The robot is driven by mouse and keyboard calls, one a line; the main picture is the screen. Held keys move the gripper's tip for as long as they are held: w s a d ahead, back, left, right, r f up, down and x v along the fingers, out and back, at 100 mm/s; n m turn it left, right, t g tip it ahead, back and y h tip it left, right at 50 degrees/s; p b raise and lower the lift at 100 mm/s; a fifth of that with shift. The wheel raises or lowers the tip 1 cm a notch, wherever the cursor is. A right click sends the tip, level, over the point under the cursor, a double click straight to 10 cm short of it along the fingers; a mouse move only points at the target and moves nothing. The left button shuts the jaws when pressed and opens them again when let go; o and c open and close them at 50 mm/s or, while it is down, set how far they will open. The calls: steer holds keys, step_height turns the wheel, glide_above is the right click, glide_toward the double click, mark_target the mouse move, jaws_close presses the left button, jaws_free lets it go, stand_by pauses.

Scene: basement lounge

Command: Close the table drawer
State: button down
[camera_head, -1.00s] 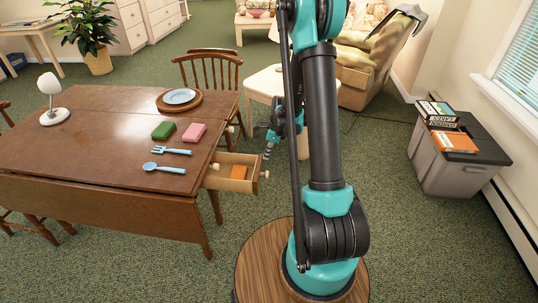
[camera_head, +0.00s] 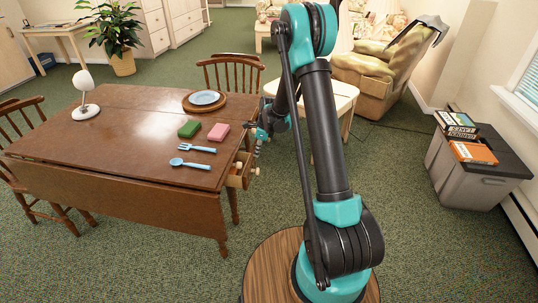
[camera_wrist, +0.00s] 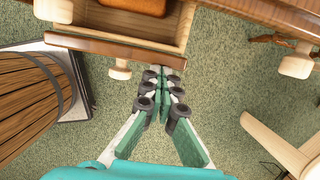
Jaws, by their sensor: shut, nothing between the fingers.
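The wooden table (camera_head: 120,140) stands at the left in the head view. Its drawer (camera_head: 240,171) sticks out a short way from the table's right end. In the wrist view the drawer (camera_wrist: 120,52) shows at the top, with a round knob (camera_wrist: 120,70) on its front and an orange-brown item (camera_wrist: 135,6) inside. My gripper (camera_wrist: 162,72) is shut and empty, its fingertips at the drawer front, right of that knob. They seem to touch the front, though contact is hard to confirm. In the head view my gripper (camera_head: 259,140) is small beside the drawer.
A chair (camera_head: 230,72) and a pale side table (camera_head: 340,100) stand behind. A grey bin (camera_head: 470,170) is at the right.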

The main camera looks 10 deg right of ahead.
mark_target(249, 156)
steer(key=shift+w+a, duration=0.25)
steer(key=shift+a, duration=0.5)
steer(key=shift+w+a, duration=0.25)
steer(key=shift+a, duration=0.5)
steer(key=shift+d, duration=0.1)
